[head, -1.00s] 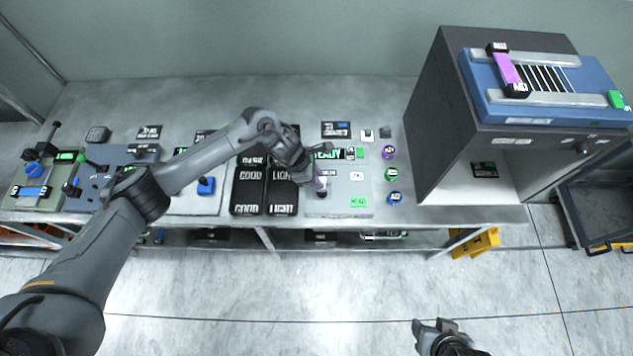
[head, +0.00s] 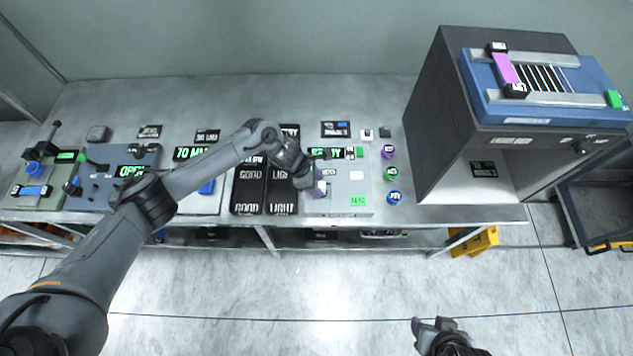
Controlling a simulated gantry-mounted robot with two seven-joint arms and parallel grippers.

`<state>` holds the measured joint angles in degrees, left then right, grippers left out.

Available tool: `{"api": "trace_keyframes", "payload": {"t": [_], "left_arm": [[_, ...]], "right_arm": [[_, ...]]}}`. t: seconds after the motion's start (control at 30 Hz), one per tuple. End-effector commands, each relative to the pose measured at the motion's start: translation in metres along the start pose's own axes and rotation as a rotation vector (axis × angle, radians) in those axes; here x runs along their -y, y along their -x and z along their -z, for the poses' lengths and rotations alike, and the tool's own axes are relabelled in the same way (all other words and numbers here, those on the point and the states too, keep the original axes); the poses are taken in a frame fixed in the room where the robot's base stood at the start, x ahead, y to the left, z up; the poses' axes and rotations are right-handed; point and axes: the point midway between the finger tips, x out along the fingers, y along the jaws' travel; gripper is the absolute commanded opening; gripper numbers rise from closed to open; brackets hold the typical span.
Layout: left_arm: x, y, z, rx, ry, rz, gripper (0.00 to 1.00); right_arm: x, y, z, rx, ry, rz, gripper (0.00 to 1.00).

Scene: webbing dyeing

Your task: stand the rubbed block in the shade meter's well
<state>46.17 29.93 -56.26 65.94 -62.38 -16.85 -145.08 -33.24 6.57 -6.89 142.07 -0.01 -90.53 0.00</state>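The shade meter (head: 345,205) is the pale box on the bench, with a green-lit display at its back and a green label at its front. A small lilac block (head: 319,188) shows at the meter's left part. It looks upright, but the well under it is hidden, so I cannot tell whether it is seated. My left gripper (head: 316,174) is right at the block, coming in from the left. Its fingers are small and partly hidden, so its grip on the block is unclear. My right gripper (head: 430,325) is open and empty, over the floor at the bottom.
Dark panels (head: 249,190) marked GOOD and LIGHT lie left of the meter. Purple, green and blue round pieces (head: 391,174) stand to its right. A large dark cabinet (head: 440,120) rises at the right.

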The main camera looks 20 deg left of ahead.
Motion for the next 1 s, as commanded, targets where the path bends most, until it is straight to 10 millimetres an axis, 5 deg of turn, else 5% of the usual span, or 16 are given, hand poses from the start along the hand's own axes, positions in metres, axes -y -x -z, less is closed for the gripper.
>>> {"api": "trace_keyframes", "payload": {"t": [0.33,1.0], "left_arm": [[-0.001,0.011,0.000,0.000,-0.001,-0.002,0.50],[-0.001,0.114,-0.001,0.001,-0.001,-0.002,0.50]], "right_arm": [[0.000,0.002,0.001,-0.001,0.000,0.000,0.54],[-0.002,-0.006,-0.003,0.001,0.008,-0.007,0.54]]}}
